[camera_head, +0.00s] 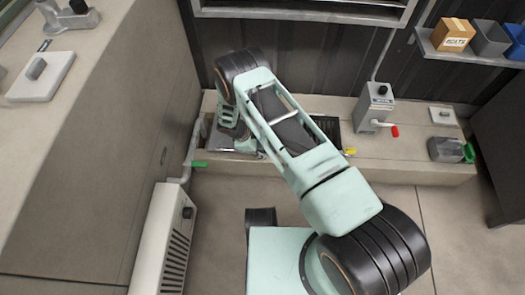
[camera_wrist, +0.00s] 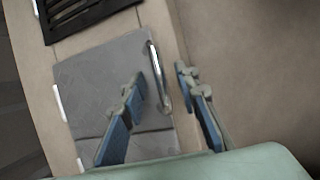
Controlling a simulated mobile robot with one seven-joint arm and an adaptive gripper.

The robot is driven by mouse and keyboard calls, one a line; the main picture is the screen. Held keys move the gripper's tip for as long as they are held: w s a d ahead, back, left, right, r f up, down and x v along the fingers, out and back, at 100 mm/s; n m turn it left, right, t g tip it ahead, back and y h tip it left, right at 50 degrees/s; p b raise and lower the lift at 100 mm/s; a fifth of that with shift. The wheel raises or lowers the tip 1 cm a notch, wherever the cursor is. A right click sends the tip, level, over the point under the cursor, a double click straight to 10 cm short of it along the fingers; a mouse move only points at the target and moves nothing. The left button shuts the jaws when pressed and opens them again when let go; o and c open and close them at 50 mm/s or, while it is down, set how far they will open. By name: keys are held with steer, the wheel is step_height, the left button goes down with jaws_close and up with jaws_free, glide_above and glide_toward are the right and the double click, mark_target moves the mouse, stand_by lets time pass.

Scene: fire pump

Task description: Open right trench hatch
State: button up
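A flat grey hatch plate (camera_wrist: 95,75) lies shut in the beige surface in the wrist view, with a seam across its lower part. A shiny metal bar handle (camera_wrist: 158,82) runs along its right edge. White hinge-like pieces (camera_wrist: 59,101) sit on its left edge. My gripper (camera_wrist: 159,79) is open, one finger on each side of the handle in the picture. I cannot tell whether the fingers are level with the bar or touch it. In the head view my gripper (camera_head: 230,122) is over the left part of the ledge, and my arm hides most of the hatch.
A dark slotted grate (camera_wrist: 85,15) lies beside the hatch. On the ledge (camera_head: 400,165) stand a grey box with a red-tipped lever (camera_head: 376,108) and a grey item with a green part (camera_head: 448,149). A white radiator (camera_head: 165,240) stands at left. A shelf (camera_head: 470,55) hangs above right.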

steer(key=shift+f, duration=0.1)
steer(key=shift+c, duration=0.6)
jaws_close()
